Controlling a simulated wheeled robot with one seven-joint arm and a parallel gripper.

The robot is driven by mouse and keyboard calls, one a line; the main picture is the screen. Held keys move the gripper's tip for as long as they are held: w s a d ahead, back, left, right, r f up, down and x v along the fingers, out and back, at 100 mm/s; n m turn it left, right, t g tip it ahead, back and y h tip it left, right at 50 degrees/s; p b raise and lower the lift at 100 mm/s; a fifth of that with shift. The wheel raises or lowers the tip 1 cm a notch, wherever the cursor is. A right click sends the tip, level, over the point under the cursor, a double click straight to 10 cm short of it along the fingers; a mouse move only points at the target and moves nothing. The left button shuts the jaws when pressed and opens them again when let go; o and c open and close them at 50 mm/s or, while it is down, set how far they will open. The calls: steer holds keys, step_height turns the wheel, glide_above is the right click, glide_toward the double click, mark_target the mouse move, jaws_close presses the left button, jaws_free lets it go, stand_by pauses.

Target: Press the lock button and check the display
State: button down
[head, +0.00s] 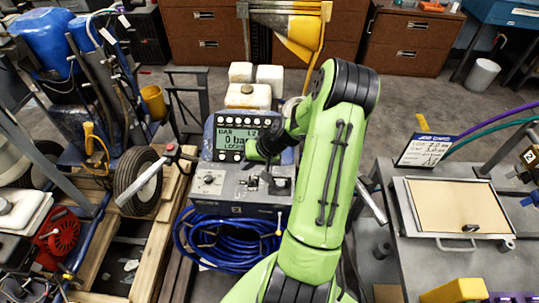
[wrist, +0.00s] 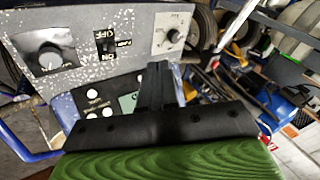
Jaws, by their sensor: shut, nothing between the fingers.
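The control unit carries a lit greenish display (head: 232,139) reading "BAR", "0 bar" and a line starting "LOC"; my arm hides its right side. A row of pale round buttons (head: 238,120) runs above the display and more buttons (head: 228,155) sit below it. I cannot tell which one is the lock button. My gripper (head: 257,152) is shut and empty, in front of the display's right edge. In the wrist view the shut fingers (wrist: 156,75) lie close to white buttons (wrist: 93,94) and a sliver of the display (wrist: 128,102). Contact with a button cannot be seen.
The lower grey panel (head: 225,187) has knobs and a switch; the wrist view shows a knob (wrist: 50,56) and an ON/OFF switch (wrist: 106,46). A blue coiled hose (head: 225,240) hangs below. A metal workbench (head: 450,262) stands right, a wheel (head: 138,180) left.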

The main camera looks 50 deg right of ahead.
steer(key=s+d+f+m+t+h+p, duration=0.1)
steer(key=s+d+f+m+t+p, duration=0.1)
steer(key=d+f+m+t, duration=0.2)
steer(key=d+f+m, duration=0.2)
steer(key=d, duration=0.2)
steer(key=shift+d+f+t+h, duration=0.3)
steer(key=w+d+f+b, duration=0.1)
steer(key=f+b, duration=0.1)
steer(key=w+d+f+b, duration=0.1)
steer(key=f+b, duration=0.1)
steer(key=w+d+f+b, duration=0.1)
steer(key=d, duration=0.1)
steer(key=shift+f+b, duration=0.4)
steer(key=shift+w+d+f+b, duration=0.35)
steer(key=shift+b, duration=0.2)
steer(key=shift+d+r, duration=0.1)
stand_by(0.8)
steer(key=shift+w+d+f+b, duration=0.2)
steer(key=shift+f+b, duration=0.1)
steer(key=shift+b, duration=0.2)
